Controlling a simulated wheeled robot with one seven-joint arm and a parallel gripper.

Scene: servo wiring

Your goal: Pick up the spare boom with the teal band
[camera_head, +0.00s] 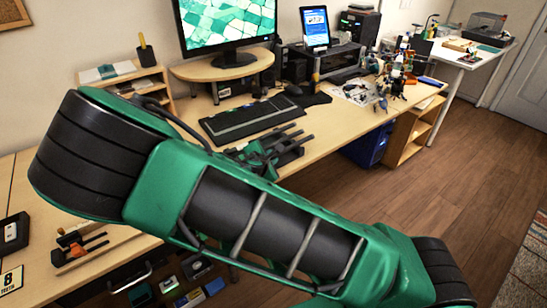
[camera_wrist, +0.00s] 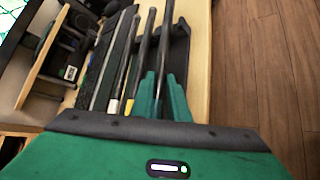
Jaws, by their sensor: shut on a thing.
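In the wrist view my gripper (camera_wrist: 162,96) is shut on a dark, slender boom (camera_wrist: 164,42), which runs away from the fingertips. No teal band can be made out on it; the green fingers cover its near end. Two more dark booms lie just left of it, one with a yellow band (camera_wrist: 129,107) and one with a white band (camera_wrist: 113,106). In the head view my gripper (camera_head: 262,158) is small and partly hidden behind my own green arm, beside the dark booms (camera_head: 288,137) on the desk.
A dark rack (camera_wrist: 180,48) lies beside the booms, close to the desk edge. In the head view a keyboard (camera_head: 250,120) lies just behind them, with a monitor (camera_head: 228,28) on a wooden riser. Cluttered parts (camera_head: 385,85) cover the desk farther right. Open floor (camera_head: 440,185) lies to the right.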

